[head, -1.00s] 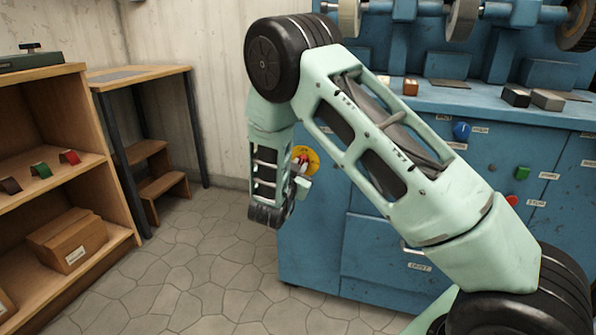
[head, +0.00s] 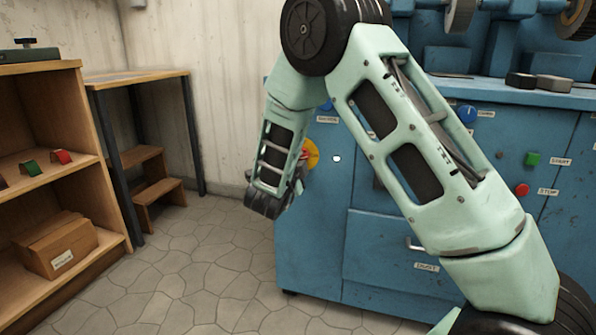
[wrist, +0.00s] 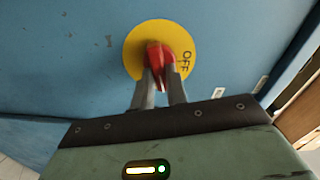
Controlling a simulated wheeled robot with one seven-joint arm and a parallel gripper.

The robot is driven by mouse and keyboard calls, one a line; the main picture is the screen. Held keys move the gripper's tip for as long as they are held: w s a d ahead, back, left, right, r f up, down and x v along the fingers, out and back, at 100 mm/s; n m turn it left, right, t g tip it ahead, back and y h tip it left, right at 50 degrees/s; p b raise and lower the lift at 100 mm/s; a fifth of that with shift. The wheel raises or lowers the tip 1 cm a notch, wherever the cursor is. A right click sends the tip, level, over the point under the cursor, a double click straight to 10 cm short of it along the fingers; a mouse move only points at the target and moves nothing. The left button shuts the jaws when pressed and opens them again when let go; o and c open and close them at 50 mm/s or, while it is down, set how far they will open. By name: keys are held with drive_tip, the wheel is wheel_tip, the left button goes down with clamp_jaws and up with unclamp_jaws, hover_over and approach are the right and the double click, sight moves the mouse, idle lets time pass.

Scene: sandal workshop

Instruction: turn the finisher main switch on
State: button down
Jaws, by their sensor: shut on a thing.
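The main switch is a red handle (wrist: 158,56) on a yellow disc (wrist: 132,44) marked OFF at its right side, with the lettering turned sideways. In the wrist view my gripper (wrist: 160,78) is shut on the red handle, one finger on each side. In the head view the yellow disc (head: 313,152) shows at the left end of the blue finisher (head: 310,225), partly behind my wrist. My fingers are mostly hidden there, and only a little red shows.
A blue knob (head: 467,114), a green START button (head: 532,159) and a red STOP button (head: 521,190) sit on the finisher's front. A wooden shelf (head: 85,165) stands at left, with a table (head: 140,76) and a step stool (head: 160,190) behind. The tiled floor (head: 200,270) between is clear.

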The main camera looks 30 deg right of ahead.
drive_tip(key=shift+f+m+b, duration=0.25)
drive_tip(key=shift+m+b, duration=1.35)
drive_tip(key=shift+b, duration=0.05)
drive_tip(key=c, duration=1.4)
unclamp_jaws()
drive_tip(key=shift+r, duration=0.1)
drive_tip(key=shift+a, duration=0.1)
drive_tip(key=p+v, duration=0.4)
drive_tip(key=v, duration=1.3)
drive_tip(key=shift+s+p, duration=0.2)
drive_tip(key=shift+p, duration=0.1)
drive_tip(key=shift+a, duration=0.1)
